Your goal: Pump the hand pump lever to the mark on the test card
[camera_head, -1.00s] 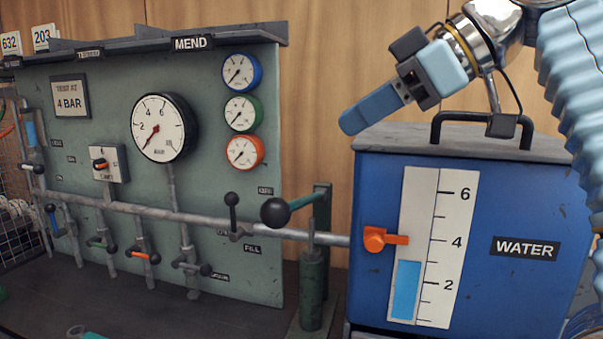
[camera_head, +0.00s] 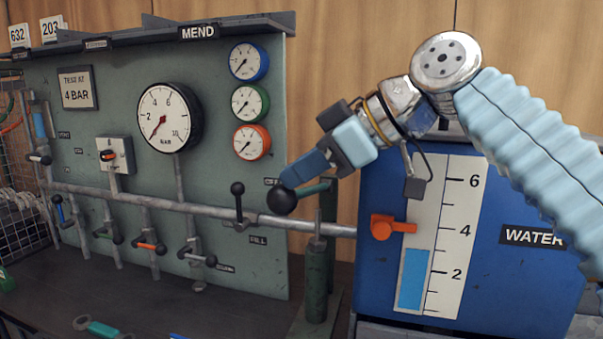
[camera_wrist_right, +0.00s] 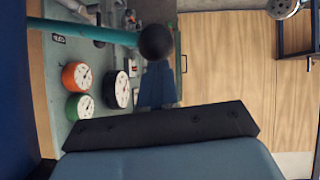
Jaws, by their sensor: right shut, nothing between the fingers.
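The hand pump's green lever (camera_head: 312,188) ends in a black knob (camera_head: 282,201) and stands out left from its post above the green pump cylinder (camera_head: 317,280). My right gripper (camera_head: 292,177) is shut and empty, its blue fingertips right at the top of the knob; I cannot tell if they touch. In the right wrist view the knob (camera_wrist_right: 156,42) and teal lever (camera_wrist_right: 90,33) lie just beyond the fingers (camera_wrist_right: 157,85). The test card (camera_head: 76,88) reads "TEST AT 4 BAR". The large gauge's (camera_head: 168,118) red needle points to the lower left, below 2. My left gripper is out of view.
A blue water tank (camera_head: 380,275) stands right of the pump, with an orange pointer (camera_head: 392,227) near 4 on its scale. A pipe (camera_head: 150,204) with several valve handles crosses the green panel (camera_head: 236,200). A black-knobbed upright lever (camera_head: 238,204) stands left of the pump knob.

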